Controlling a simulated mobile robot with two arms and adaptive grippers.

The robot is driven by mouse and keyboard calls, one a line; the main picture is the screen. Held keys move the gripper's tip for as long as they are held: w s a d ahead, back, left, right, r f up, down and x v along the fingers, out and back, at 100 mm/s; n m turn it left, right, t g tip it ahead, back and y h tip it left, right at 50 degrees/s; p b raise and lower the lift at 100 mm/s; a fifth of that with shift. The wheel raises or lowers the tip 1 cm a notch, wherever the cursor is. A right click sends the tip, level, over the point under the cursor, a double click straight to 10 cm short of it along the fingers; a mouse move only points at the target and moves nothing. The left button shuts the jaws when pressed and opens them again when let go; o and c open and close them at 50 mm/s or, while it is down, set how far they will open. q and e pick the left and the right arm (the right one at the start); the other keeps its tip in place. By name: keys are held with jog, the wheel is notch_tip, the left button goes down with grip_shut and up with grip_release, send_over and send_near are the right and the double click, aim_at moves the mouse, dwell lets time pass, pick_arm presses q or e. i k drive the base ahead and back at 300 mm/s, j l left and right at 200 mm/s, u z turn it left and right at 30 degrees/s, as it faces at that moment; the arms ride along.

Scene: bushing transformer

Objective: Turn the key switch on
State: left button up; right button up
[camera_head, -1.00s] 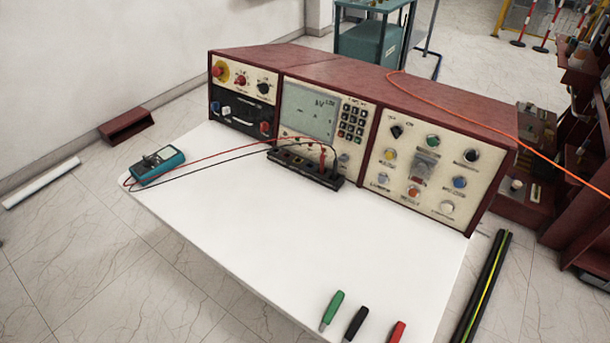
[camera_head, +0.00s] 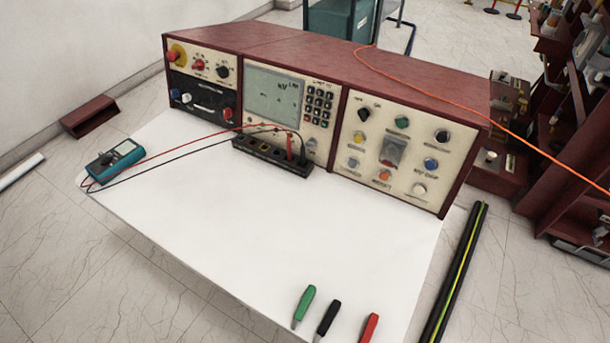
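The test console (camera_head: 330,55) stands at the back of the white table (camera_head: 250,225). On its right panel (camera_head: 350,160), a small black switch (camera_head: 364,114) sits at the upper left with small blurred labels above it. It may be the key switch, but its position is too small to read. Another black knob (camera_head: 222,71) is on the upper left panel beside a red knob (camera_head: 198,65) and a red button on yellow (camera_head: 176,53). Neither of my grippers is in view.
A blue-green multimeter (camera_head: 114,160) lies at the table's left, its leads running to a black terminal block (camera_head: 271,154). Green (camera_head: 304,306), black (camera_head: 326,319) and red (camera_head: 369,328) handled tools lie at the front. An orange cable (camera_head: 440,98) crosses the console top. The table's middle is clear.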

aim_at(362, 115)
jog(key=k+j, duration=0.1)
jog(key=j, duration=0.3)
jog(key=k+j, duration=0.1)
jog(key=j, duration=0.3)
jog(key=k+j, duration=0.1)
jog(key=j, duration=0.3)
jog(key=k+j, duration=0.15)
jog(key=j, duration=0.25)
jog(key=u, duration=0.05)
